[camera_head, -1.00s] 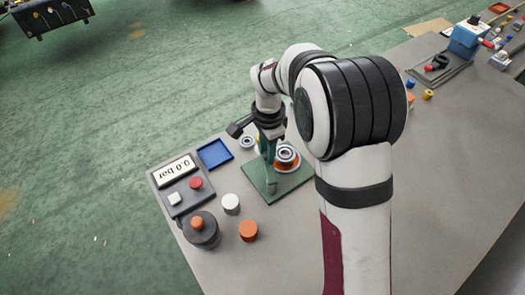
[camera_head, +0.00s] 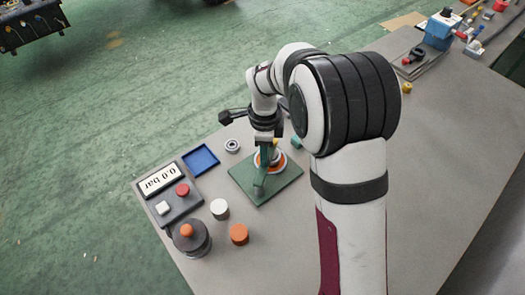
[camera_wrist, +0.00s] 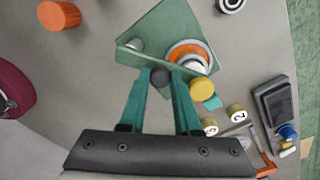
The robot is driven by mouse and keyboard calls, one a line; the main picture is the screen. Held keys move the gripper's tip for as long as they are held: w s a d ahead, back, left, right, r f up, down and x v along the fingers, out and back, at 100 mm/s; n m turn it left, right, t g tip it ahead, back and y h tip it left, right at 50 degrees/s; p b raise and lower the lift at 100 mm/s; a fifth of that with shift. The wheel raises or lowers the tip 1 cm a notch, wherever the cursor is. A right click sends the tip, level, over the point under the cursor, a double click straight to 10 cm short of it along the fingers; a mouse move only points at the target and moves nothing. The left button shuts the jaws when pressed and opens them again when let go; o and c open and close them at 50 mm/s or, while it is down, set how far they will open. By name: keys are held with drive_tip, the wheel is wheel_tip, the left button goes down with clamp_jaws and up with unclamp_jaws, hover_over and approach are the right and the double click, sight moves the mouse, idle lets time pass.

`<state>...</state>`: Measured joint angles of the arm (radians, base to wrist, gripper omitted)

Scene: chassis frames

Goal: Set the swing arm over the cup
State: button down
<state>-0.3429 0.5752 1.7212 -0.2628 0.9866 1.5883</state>
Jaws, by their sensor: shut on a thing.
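The green base plate (camera_head: 284,186) lies on the bench and also fills the top of the wrist view (camera_wrist: 168,30). The cup, a white and orange ringed round part (camera_wrist: 190,50), sits on it. The green swing arm (camera_wrist: 150,58) crosses beside and partly over the cup. A yellow round piece (camera_wrist: 202,88) shows near the arm's far end; I cannot tell whether it is attached. My gripper (camera_wrist: 163,75), with teal fingers, is shut on the swing arm, with a dark round knob between the fingertips. In the head view my wrist hides part of the contact.
Left of the plate are a blue tray (camera_head: 201,160), a metal ring (camera_head: 232,146), a 0.0 bar display (camera_head: 160,180) and a button box (camera_head: 179,206). White (camera_head: 219,209) and orange (camera_head: 239,234) cylinders stand in front.

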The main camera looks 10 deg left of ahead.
idle(0.4)
drive_tip(key=c, duration=0.6)
unclamp_jaws()
wheel_tip(320, 180, up, 16)
drive_tip(key=shift+f, duration=0.1)
drive_tip(key=s+d+r+n, duration=0.1)
drive_tip(key=s+d+n, duration=0.5)
drive_tip(key=s, duration=0.5)
drive_tip(key=s+d+f+n, duration=0.1)
drive_tip(key=s+f+n, duration=0.1)
drive_tip(key=s, duration=0.3)
drive_tip(key=s+d+f+n+y, duration=0.1)
drive_tip(key=s+d, duration=0.1)
drive_tip(key=s, duration=0.3)
drive_tip(key=s+d+f+n, duration=0.1)
drive_tip(key=s+f+n, duration=0.1)
drive_tip(key=s, duration=0.3)
drive_tip(key=shift+s+d+f+n+y, duration=0.25)
drive_tip(key=shift+d+f+n+y, duration=0.05)
drive_tip(key=shift+f+y, duration=0.1)
